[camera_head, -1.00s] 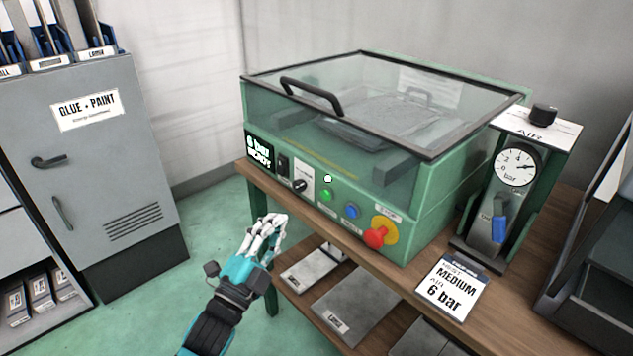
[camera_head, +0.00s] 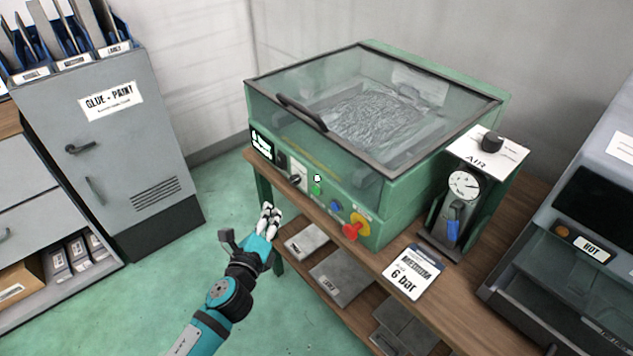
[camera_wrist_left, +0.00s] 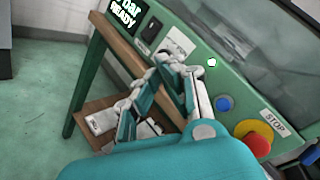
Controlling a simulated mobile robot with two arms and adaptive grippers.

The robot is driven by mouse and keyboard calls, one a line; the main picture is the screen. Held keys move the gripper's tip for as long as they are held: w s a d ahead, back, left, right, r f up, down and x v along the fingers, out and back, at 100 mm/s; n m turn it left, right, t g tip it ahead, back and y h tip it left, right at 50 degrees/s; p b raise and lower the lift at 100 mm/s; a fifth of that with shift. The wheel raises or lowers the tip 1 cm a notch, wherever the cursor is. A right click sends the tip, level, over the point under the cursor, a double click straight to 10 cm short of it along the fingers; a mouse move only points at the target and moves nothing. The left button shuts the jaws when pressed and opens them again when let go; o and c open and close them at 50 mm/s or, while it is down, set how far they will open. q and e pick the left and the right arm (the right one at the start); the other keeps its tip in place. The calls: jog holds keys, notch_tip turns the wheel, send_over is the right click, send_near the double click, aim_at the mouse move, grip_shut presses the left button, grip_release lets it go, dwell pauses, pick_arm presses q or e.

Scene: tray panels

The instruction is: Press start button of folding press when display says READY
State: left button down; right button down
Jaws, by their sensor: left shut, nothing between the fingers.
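The green folding press (camera_head: 405,210) stands on a wooden bench with its clear lid (camera_head: 370,105) down. Its small black display (camera_head: 262,145) reads READY in the left wrist view (camera_wrist_left: 124,14). The green button (camera_head: 317,189) on the front panel is the likely start button; its label is not legible. A blue button (camera_head: 336,206) and a red stop button (camera_head: 354,228) sit to its right. My left gripper (camera_head: 268,212) is shut and empty, in front of and below the panel, apart from the buttons. In the left wrist view its fingers hide part of the panel. My right gripper is not in view.
An air regulator (camera_head: 455,205) with gauge and a card (camera_head: 412,272) reading MEDIUM, 6 bar are right of the press. A machine with a HOT display (camera_head: 590,247) stands at far right. A grey glue and paint cabinet (camera_head: 120,140) is left. Plates lie on the shelf below.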

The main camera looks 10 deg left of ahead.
aim_at(316, 190)
pick_arm(q)
jog(key=shift+a, duration=0.1)
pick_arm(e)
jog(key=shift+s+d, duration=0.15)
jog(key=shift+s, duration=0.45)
pick_arm(q)
jog(key=w+d, duration=0.5)
jog(key=w, duration=0.2)
jog(key=shift+d+b, duration=0.25)
jog(key=shift+b, duration=0.2)
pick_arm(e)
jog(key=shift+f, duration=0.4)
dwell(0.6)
pick_arm(q)
jog(key=shift+w+d, duration=0.25)
jog(key=shift+w, duration=0.05)
jog(key=shift+w+d, duration=0.4)
jog(key=shift+w, duration=0.05)
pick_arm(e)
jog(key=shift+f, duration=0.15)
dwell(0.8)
pick_arm(q)
jog(key=shift+s+a, duration=0.1)
jog(key=shift+s, duration=0.05)
jog(key=shift+s+a, duration=0.55)
jog(key=shift+s, duration=0.1)
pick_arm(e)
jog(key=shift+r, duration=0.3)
